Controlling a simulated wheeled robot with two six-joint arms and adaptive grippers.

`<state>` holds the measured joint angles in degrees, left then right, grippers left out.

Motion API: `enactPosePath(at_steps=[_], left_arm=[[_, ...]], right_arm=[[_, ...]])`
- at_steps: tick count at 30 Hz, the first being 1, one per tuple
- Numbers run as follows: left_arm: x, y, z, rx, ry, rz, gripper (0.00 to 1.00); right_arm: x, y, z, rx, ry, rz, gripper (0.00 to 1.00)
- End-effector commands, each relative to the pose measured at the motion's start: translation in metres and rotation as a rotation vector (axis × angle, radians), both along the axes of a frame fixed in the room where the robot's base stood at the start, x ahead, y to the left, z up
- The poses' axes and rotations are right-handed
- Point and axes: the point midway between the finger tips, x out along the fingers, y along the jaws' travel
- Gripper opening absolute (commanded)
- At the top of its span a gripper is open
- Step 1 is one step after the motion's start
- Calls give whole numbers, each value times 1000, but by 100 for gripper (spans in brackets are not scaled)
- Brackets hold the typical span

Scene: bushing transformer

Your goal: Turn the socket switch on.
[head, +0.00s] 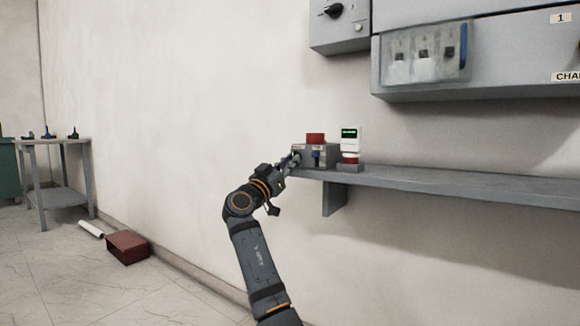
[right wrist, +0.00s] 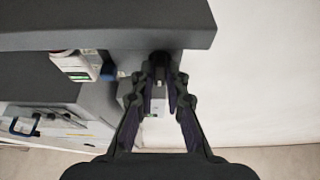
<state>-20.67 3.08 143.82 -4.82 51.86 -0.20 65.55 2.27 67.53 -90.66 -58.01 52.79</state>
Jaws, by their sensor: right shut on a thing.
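A grey socket box (head: 327,149) with a red top part (head: 315,138) and a blue part on its front stands at the left end of the wall shelf. My right gripper (head: 292,161) reaches it from the left and is at its left side. In the right wrist view, the fingers of my right gripper (right wrist: 160,82) are closed in around a small dark part, the switch knob (right wrist: 160,58), at the box. The knob's turned position cannot be made out. My left gripper is not in view.
A white meter with a green display (head: 350,138) stands right of the box on the grey shelf (head: 440,184). Grey cabinets (head: 470,85) hang above. A red box (head: 127,247) lies on the floor; a small table (head: 62,143) stands far left.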

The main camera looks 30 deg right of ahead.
Motion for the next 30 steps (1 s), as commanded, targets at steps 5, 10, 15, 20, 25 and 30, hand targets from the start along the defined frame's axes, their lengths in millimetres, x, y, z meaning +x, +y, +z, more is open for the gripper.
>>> enactPosePath(at_steps=[5,10,15,20,25,30], left_arm=[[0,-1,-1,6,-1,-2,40],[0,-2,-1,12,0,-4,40],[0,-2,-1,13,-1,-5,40],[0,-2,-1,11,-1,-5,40],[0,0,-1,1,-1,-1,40],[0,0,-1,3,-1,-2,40]], right_arm=[[1,0,-2,6,-4,0,0],[1,0,-2,6,-4,0,0],[1,0,-2,5,-5,0,23],[0,0,-1,4,-4,0,23],[-1,3,-2,3,-5,1,23],[-10,30,-15,6,-3,5,23]])
